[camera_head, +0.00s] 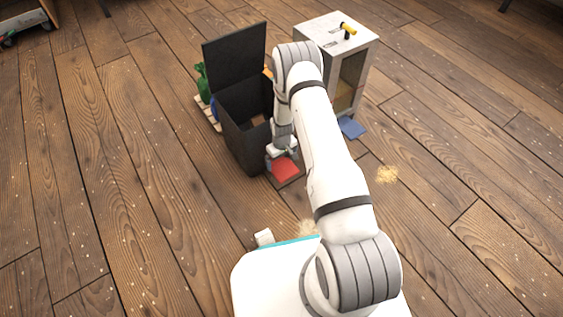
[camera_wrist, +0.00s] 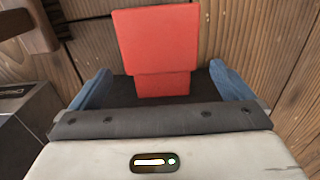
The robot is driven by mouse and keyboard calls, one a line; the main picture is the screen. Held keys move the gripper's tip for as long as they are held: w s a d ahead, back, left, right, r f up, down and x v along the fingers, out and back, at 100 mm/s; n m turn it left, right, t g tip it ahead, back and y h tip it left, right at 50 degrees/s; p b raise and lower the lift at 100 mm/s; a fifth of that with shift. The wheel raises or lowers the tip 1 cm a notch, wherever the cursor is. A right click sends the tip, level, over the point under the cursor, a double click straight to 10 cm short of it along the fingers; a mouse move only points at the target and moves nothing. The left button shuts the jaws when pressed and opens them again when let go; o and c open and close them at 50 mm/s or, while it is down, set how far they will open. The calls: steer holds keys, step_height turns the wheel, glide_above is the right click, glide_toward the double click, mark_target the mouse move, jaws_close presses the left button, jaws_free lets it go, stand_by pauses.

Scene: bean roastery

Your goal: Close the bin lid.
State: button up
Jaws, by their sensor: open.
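The dark bin (camera_head: 238,128) stands on the wooden floor with its lid (camera_head: 235,58) open, raised upright along its back edge. A red flat piece (camera_head: 286,169) lies low by the bin's right front side; it also shows in the wrist view (camera_wrist: 156,40). I cannot tell if it is joined to the bin. My gripper (camera_head: 282,152) is low beside the bin, pointing down over the red piece. In the wrist view my gripper (camera_wrist: 159,74) has its blue fingers wide apart, with the red piece between and beyond them. I cannot tell if they touch it.
A pale cabinet (camera_head: 333,34) with a yellow-handled tool (camera_head: 348,29) on top stands right of the bin. A blue flat piece (camera_head: 352,128) lies by it. Green (camera_head: 203,84) and blue items stand on a pallet left of the bin. Spilled grains (camera_head: 386,174) lie to the right.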

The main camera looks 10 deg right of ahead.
mark_target(284, 169)
steer(key=shift+r, duration=0.4)
steer(key=shift+s+r+p, duration=0.1)
steer(key=shift+r+p, duration=0.15)
steer(key=shift+p, duration=0.1)
steer(key=r+p, duration=0.1)
steer(key=p, duration=0.2)
steer(key=s+r+p, duration=0.1)
steer(key=shift+s+d+r+p, duration=0.1)
steer(key=shift+d+r+p, duration=0.2)
steer(key=shift+r, duration=0.05)
steer(key=shift+s, duration=0.15)
step_height(284, 169, down, 8)
steer(key=b, duration=0.2)
steer(key=shift+b, duration=0.35)
steer(key=shift+c, duration=0.2)
